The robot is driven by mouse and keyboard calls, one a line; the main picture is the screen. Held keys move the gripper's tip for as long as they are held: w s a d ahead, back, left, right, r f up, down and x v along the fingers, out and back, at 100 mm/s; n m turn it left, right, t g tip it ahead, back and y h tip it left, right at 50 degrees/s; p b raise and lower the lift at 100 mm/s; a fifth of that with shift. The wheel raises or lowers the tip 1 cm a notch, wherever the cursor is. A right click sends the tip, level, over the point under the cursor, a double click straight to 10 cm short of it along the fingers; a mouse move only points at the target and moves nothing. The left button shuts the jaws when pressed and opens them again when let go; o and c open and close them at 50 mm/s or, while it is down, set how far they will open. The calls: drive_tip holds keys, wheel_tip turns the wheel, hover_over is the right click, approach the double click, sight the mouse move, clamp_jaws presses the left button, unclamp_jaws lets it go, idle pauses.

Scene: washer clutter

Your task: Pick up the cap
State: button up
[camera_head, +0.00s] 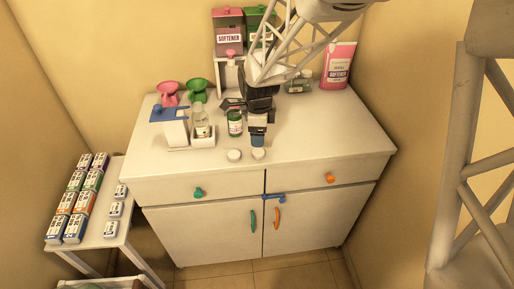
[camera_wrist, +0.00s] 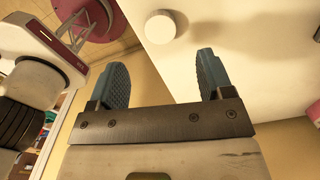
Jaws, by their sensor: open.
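Two small white round caps lie near the front edge of the cabinet top: a left cap (camera_head: 234,155) and a right cap (camera_head: 258,153). My gripper (camera_head: 257,141) is above the front part of the top, just behind the right cap in the picture. In the wrist view, my gripper (camera_wrist: 162,62) has its two blue-grey fingers wide apart with nothing between them. One white cap (camera_wrist: 160,27) shows beyond the fingertips, close to the counter edge and apart from the fingers. I cannot tell for sure which of the two it is.
A green-labelled bottle (camera_head: 235,123) stands left of my gripper. Pink and green scoops (camera_head: 197,88), softener boxes (camera_head: 228,35) and a pink pouch (camera_head: 337,66) are behind. The cabinet top (camera_head: 335,135) is clear at right.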

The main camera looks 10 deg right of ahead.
sight(258, 152)
drive_tip(key=shift+f, duration=0.1)
drive_tip(key=shift+f, duration=1.2)
drive_tip(key=shift+f, duration=0.1)
drive_tip(key=shift+f, duration=2.5)
drive_tip(key=shift+c, duration=0.3)
drive_tip(key=c, duration=0.9)
